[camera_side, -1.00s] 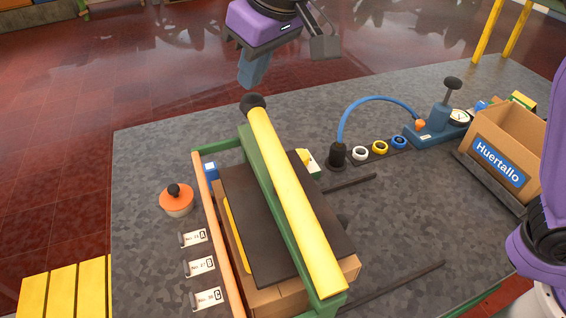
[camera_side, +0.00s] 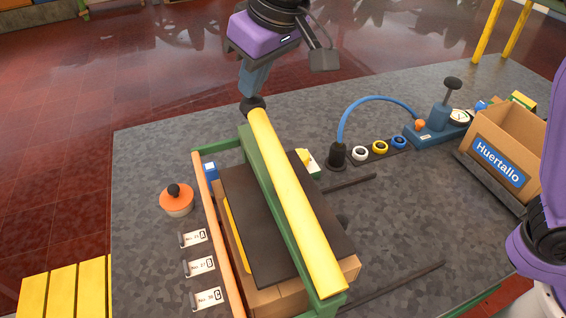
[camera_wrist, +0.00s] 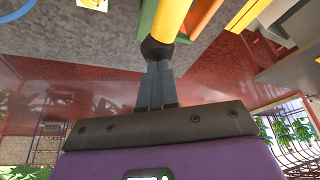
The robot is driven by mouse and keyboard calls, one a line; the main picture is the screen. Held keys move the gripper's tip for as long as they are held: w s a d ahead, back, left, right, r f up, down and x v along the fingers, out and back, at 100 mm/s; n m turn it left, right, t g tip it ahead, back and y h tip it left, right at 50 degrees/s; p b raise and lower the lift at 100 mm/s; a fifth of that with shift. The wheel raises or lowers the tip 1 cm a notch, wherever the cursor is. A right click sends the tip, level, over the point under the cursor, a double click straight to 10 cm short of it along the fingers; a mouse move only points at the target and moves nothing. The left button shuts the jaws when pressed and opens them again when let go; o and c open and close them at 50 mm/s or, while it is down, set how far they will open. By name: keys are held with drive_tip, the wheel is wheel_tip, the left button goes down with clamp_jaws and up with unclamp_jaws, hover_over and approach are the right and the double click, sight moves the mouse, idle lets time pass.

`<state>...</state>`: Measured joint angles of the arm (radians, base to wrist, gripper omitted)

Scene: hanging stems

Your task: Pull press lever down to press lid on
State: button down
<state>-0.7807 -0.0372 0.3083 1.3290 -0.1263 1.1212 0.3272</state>
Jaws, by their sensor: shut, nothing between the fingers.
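The press lever is a long yellow bar (camera_side: 293,198) running from lower right to upper left, with a black ball knob (camera_side: 252,103) at its far end. A green press frame (camera_side: 258,163) stands beside it. Below the lever, a dark flat plate (camera_side: 240,220) lies over a cardboard box (camera_side: 282,297). My gripper (camera_side: 247,95) is shut and empty, pointing down, its tips at the top of the knob and seemingly touching it. In the wrist view the shut fingers (camera_wrist: 157,72) meet the black knob (camera_wrist: 157,49). Any lid is hard to make out under the plate.
An orange-topped pot (camera_side: 176,200) and several label cards stand left of the press. A black post with a blue hose (camera_side: 375,98), coloured rings and a blue pump (camera_side: 437,130) are to the right. A cardboard box marked Huertallo (camera_side: 500,150) stands at the far right.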

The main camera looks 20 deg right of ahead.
sight(259, 105)
drive_tip(key=shift+f, duration=1.15)
drive_tip(key=shift+s+f, duration=0.1)
drive_tip(key=shift+f, duration=1.8)
idle(5.0)
